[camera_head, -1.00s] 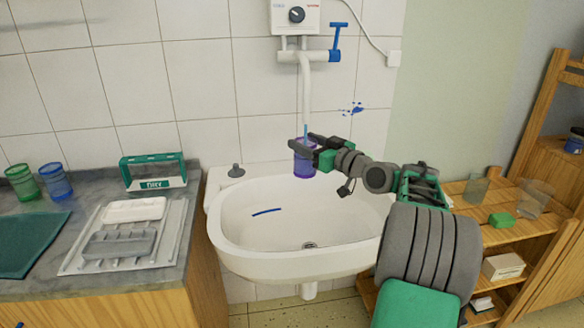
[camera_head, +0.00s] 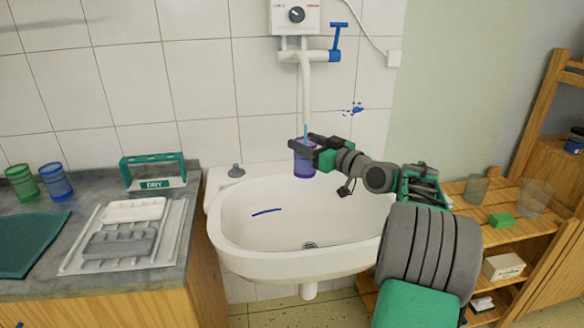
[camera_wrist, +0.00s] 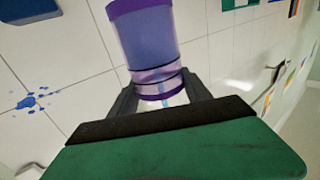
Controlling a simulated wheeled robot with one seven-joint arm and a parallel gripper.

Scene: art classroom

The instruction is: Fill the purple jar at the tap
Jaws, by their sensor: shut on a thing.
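The see-through purple jar (camera_head: 304,166) is held upright over the back of the basin, under the spout of the white tap pipe (camera_head: 306,90). A thin light-blue stream (camera_head: 306,130) runs from the spout down to the jar's mouth. My gripper (camera_head: 303,143) is shut on the jar near its rim. In the wrist view, my gripper's fingers (camera_wrist: 160,98) are on both sides of the jar (camera_wrist: 145,40), which looks blue-violet inside. I cannot tell the water level. The tap's blue lever (camera_head: 338,38) stands up at the right of the pipe.
The white basin (camera_head: 225,240) is below, with a blue streak inside. On the left counter are a green cup (camera_head: 22,184), a blue cup (camera_head: 55,182), a green DRY rack (camera_head: 153,184) and a white drainer (camera_head: 75,262). A wooden shelf (camera_head: 520,229) stands right.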

